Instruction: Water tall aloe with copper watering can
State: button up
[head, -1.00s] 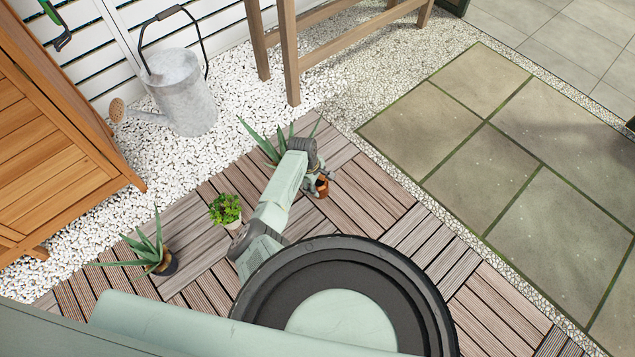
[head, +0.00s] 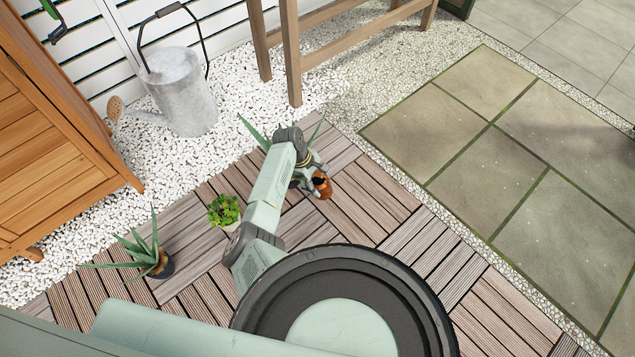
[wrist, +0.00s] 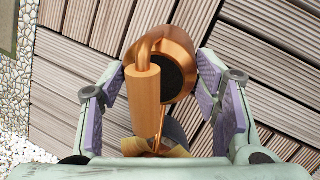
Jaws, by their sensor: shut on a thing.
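My gripper (wrist: 163,95) is shut on the copper watering can (wrist: 146,88), which sits between its purple pads in the wrist view. The can's round dark opening and its curved tube show there. In the head view the small copper can (head: 323,188) hangs at my gripper (head: 312,180), above the deck and apparently tilted. One aloe (head: 252,132) stands just behind my wrist, its pot and middle hidden by my arm. Another aloe (head: 147,250) in a dark pot stands at the left. I cannot tell from size which is the tall one.
A small leafy green plant (head: 224,210) stands left of my arm. A grey metal watering can (head: 182,95) stands on white gravel at the back. A wooden cabinet (head: 50,150) is at the left, and wooden table legs (head: 291,60) behind. The deck to the right is clear.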

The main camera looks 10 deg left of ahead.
aim_at(315, 174)
jog(key=shift+w+a+r+g+h+b, duration=0.15)
jog(key=shift+r+h+b, duration=0.35)
jog(key=shift+b, duration=0.45)
jog(key=shift+a+r+g+h+b, duration=0.15)
jog(key=shift+r+h+b, duration=0.2)
jog(key=shift+h+b, duration=0.45)
jog(key=shift+w+a+r+g+h+b, duration=0.15)
jog(key=shift+r+h+b, duration=0.3)
jog(key=shift+b, duration=0.8)
jog(key=shift+a+r+g+h+b, duration=0.25)
jog(key=shift+r+h+b, duration=0.15)
jog(key=shift+b, duration=0.8)
jog(key=shift+r+p, duration=0.1)
jog(key=shift+p, duration=0.2)
jog(key=y+p, duration=0.1)
jog(key=p, duration=0.2)
jog(key=shift+d, duration=0.25)
jog(key=y+p, duration=0.1)
jog(key=p, duration=0.1)
jog(key=f+t+y+p, duration=0.1)
jog(key=p, duration=0.1)
jog(key=d+f+y+p, duration=0.1)
jog(key=p, duration=0.2)
jog(key=shift+s+f+t+y, duration=0.2)
jog(key=shift+s+t+y, duration=0.05)
jog(key=shift+t+y, duration=0.1)
jog(key=shift+f+y+p, duration=0.7)
jog(key=shift+p, duration=0.3)
jog(key=shift+f+t, duration=0.25)
jog(key=shift+f, duration=0.2)
